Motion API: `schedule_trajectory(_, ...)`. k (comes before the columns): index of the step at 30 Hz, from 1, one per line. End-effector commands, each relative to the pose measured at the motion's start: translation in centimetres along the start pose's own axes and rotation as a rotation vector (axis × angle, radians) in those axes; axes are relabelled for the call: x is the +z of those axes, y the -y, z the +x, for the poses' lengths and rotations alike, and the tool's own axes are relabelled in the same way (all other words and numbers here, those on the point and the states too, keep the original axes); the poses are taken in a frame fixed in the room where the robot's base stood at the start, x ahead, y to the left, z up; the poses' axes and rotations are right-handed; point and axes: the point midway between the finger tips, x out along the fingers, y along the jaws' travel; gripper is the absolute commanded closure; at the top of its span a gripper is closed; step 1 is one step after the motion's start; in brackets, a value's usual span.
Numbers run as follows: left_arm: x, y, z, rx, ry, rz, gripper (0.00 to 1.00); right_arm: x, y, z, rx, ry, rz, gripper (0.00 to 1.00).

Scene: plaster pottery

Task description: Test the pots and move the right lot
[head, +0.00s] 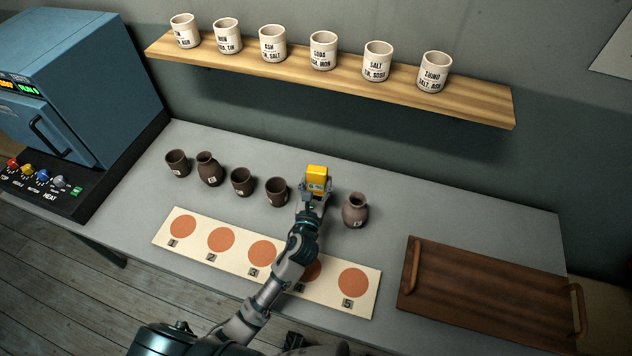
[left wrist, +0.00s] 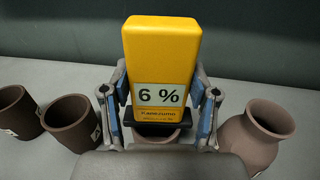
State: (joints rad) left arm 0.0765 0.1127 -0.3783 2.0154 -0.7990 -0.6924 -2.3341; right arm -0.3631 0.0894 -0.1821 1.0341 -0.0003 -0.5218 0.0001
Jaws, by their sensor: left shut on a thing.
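My left gripper (head: 315,194) is shut on a yellow meter (head: 317,177), above the pot row. In the left wrist view the meter (left wrist: 162,55) reads 6 %. A pot (left wrist: 158,140) shows partly below it; I cannot tell whether they touch. Dark brown pots stand left of it: a cup (head: 177,162), a necked vase (head: 210,169), a cup (head: 241,181) and another cup (head: 277,191). A lighter brown vase (head: 355,209) stands to the right. Some carry small tags, too small to read. My right gripper is not in view.
A cream board (head: 328,299) with numbered orange circles lies in front; my arm covers part of it. An empty wooden tray (head: 480,290) with handles lies right. A blue kiln (head: 75,90) stands left. Labelled white cups (head: 323,50) line the wall shelf (head: 470,98).

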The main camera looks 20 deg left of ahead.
Motion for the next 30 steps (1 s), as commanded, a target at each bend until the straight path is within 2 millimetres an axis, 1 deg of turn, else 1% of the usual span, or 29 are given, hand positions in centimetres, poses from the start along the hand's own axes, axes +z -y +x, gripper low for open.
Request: schedule_trajectory(30, -0.16, 0.03, 0.00, -0.001, -0.001, 0.001, 0.89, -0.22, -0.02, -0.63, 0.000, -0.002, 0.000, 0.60)
